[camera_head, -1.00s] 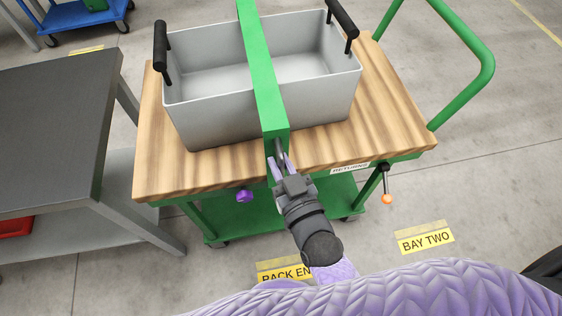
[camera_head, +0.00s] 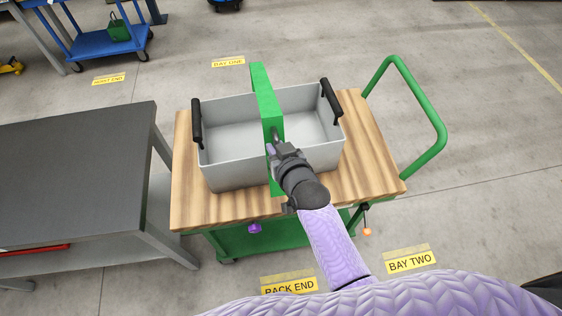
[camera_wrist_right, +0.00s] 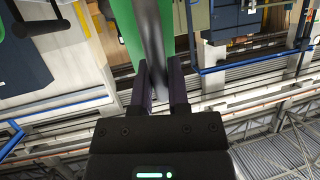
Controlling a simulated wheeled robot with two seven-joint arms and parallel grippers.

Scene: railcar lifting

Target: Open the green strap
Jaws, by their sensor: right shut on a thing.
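The green strap (camera_head: 266,100) runs across the grey bin (camera_head: 225,172) from back to front, with its near part raised above the bin's near rim. My right gripper (camera_head: 273,143) is at the strap's near end, above the bin. In the right wrist view, my gripper's two dark fingers (camera_wrist_right: 160,88) are shut on a dark bar-shaped handle (camera_wrist_right: 153,45) in front of the green strap (camera_wrist_right: 127,25). My left gripper is not in view.
The bin stands on a wooden-topped green cart (camera_head: 365,170) with a green push handle (camera_head: 440,130) at right. A dark table (camera_head: 70,170) stands close at left. A purple knob (camera_head: 255,228) and an orange-tipped lever (camera_head: 367,231) are on the cart's front. Floor at right is clear.

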